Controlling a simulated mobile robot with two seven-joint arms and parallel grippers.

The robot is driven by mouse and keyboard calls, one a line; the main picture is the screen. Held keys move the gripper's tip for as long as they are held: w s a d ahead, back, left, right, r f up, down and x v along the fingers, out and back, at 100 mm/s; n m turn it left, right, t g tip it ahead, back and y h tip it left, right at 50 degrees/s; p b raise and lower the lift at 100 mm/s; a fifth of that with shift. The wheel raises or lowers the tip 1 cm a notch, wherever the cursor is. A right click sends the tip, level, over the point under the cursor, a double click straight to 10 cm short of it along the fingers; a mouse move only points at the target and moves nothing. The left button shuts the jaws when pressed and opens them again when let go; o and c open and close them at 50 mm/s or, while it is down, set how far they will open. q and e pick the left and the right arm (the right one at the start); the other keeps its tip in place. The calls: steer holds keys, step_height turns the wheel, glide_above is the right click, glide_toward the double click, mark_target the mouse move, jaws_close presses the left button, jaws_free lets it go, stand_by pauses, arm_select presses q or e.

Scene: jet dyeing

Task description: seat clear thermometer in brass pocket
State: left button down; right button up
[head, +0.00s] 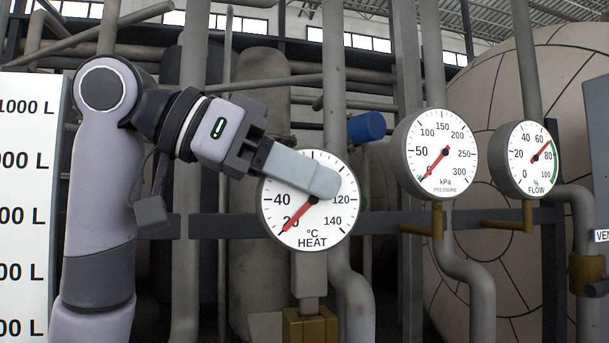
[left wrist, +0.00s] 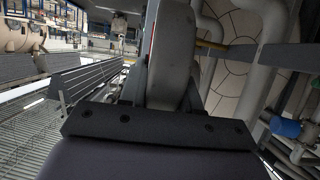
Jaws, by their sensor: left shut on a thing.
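The thermometer (head: 308,227) is the round dial marked °C HEAT, with a white face, grey rim and red needle pointing to the lower left. My left gripper (head: 322,182) comes in from the upper left. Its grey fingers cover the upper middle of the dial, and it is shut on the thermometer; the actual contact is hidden. The brass pocket (head: 310,328) is a square block straight below the dial. A grey stem-like part stands between dial and block; I cannot tell whether it enters the pocket.
A pressure gauge (head: 442,153) and a flow gauge (head: 527,160) stand to the right on brass fittings. A grey pipe (head: 349,290) curves down close right of the pocket. A litre scale board (head: 25,200) stands at the far left. A large pale tank (head: 500,100) is behind.

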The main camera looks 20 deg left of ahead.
arm_select(q)
steer(key=shift+f+b, duration=0.5)
steer(key=shift+f, duration=0.2)
steer(key=c, duration=0.7)
jaws_free()
